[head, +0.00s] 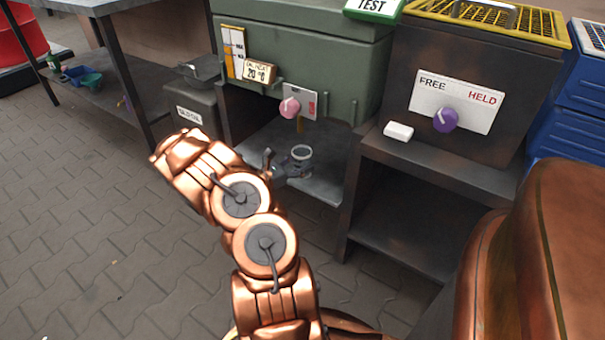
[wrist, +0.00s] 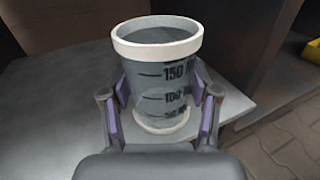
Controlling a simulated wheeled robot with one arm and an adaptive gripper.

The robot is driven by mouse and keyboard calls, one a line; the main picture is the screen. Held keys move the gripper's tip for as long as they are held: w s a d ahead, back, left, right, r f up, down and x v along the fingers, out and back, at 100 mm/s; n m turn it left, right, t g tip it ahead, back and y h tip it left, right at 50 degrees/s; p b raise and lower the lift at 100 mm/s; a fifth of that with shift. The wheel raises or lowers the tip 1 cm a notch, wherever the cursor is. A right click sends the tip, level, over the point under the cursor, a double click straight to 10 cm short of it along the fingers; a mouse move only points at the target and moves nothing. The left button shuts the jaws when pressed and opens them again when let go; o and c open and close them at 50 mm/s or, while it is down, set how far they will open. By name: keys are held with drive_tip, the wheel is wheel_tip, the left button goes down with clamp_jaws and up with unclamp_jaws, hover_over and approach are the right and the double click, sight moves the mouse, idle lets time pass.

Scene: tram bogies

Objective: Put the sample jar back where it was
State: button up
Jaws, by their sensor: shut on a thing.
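The sample jar (wrist: 160,80) is a clear cup with a white rim, a white base ring and dark volume marks, in the middle of the wrist view. It also shows in the head view (head: 301,155), small, at the grey shelf (head: 325,186) under the green cabinet. My gripper (wrist: 160,97) has its fingers on both sides of the jar and is shut on it. In the head view my gripper (head: 282,168) is partly hidden behind my arm. The jar is upright over the shelf surface. I cannot tell whether its base touches the shelf.
The green cabinet (head: 300,65) with a pink knob (head: 290,107) overhangs the shelf. To the right, a dark cabinet has a FREE/HELD plate (head: 455,100), a purple knob (head: 445,119) and a white block (head: 398,131) on its ledge. A dark bin (head: 195,112) stands left of the shelf.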

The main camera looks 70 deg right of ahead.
drive_tip(key=shift+s+d+f, duration=0.15)
drive_tip(key=shift+d+f, duration=0.1)
drive_tip(key=shift+d, duration=0.1)
wheel_tip(320, 180, down, 3)
drive_tip(key=shift+a+f+b, duration=0.1)
drive_tip(key=shift+f+b, duration=0.05)
drive_tip(key=shift+b, duration=0.9)
drive_tip(key=o, duration=1.3)
